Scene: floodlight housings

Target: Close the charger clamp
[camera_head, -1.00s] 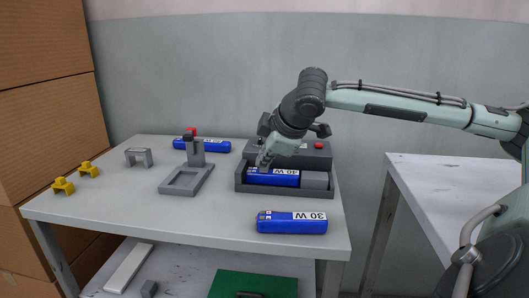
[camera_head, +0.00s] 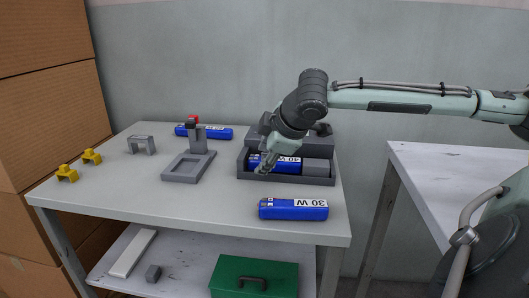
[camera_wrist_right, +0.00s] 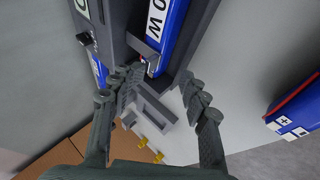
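The charger (camera_head: 290,180) is a dark grey tray with a raised back, at the right rear of the table. A blue battery (camera_head: 283,162) lies in it, with a grey block (camera_head: 318,168) to its right. My right gripper (camera_head: 262,170) is over the charger's left end, by the battery's end. In the right wrist view the gripper (camera_wrist_right: 165,105) has its fingers apart with nothing between them. A grey bracket-like part (camera_wrist_right: 143,47), perhaps the clamp, shows beside the battery (camera_wrist_right: 168,30); its exact position is unclear. My left gripper is not in view.
A loose blue battery (camera_head: 293,209) lies in front of the charger. Another blue battery (camera_head: 218,133) is at the back, behind a grey stand (camera_head: 187,168) with a red top. A grey bracket (camera_head: 141,145) and two yellow pieces (camera_head: 66,174) are at the left. The front middle is clear.

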